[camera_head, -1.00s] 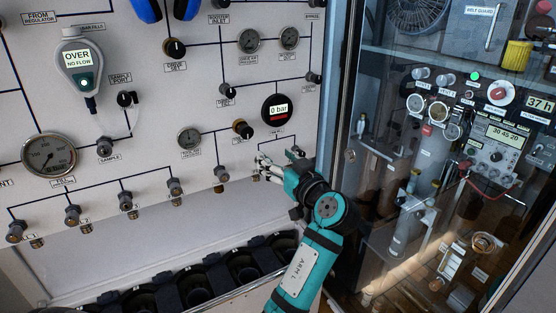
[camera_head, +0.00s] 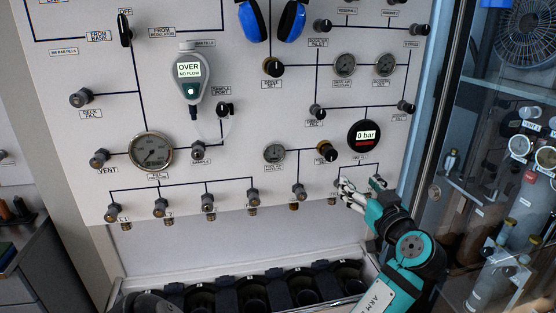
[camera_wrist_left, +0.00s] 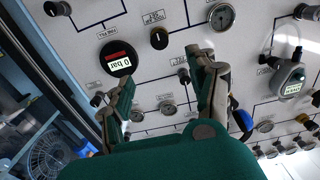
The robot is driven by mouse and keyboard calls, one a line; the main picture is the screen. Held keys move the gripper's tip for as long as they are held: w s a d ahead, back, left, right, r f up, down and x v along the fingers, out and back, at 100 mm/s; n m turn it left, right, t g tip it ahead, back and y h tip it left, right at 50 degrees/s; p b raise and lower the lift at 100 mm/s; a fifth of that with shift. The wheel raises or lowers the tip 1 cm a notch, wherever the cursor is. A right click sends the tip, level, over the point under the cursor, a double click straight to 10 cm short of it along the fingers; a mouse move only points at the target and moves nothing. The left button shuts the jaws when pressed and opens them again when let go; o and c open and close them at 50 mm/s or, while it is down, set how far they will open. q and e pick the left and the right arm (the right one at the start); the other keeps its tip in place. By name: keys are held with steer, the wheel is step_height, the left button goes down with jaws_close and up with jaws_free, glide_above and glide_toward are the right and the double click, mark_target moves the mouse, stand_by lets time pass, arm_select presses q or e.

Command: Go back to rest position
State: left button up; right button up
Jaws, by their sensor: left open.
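My left gripper (camera_head: 362,187) is in front of the lower right part of the white fill panel (camera_head: 230,115), below the round gauge reading 0 bar (camera_head: 366,138). Its teal arm comes up from the bottom right. Its fingers stand apart with nothing between them. In the left wrist view the two fingers of the left gripper (camera_wrist_left: 163,98) are spread, with the panel (camera_wrist_left: 150,70) beyond and the 0 bar gauge (camera_wrist_left: 118,60) at left. I cannot tell whether a fingertip touches the panel.
A row of valve knobs (camera_head: 207,201) runs along the panel's lower edge. Dark cylinder holders (camera_head: 228,290) sit below it. Blue ear defenders (camera_head: 292,20) hang at the top. A glass-fronted cabinet (camera_head: 485,170) stands close right of my arm. A dark cabinet (camera_head: 30,260) is at lower left.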

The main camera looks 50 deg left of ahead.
arm_select(q)
steer(key=shift+f, duration=0.1)
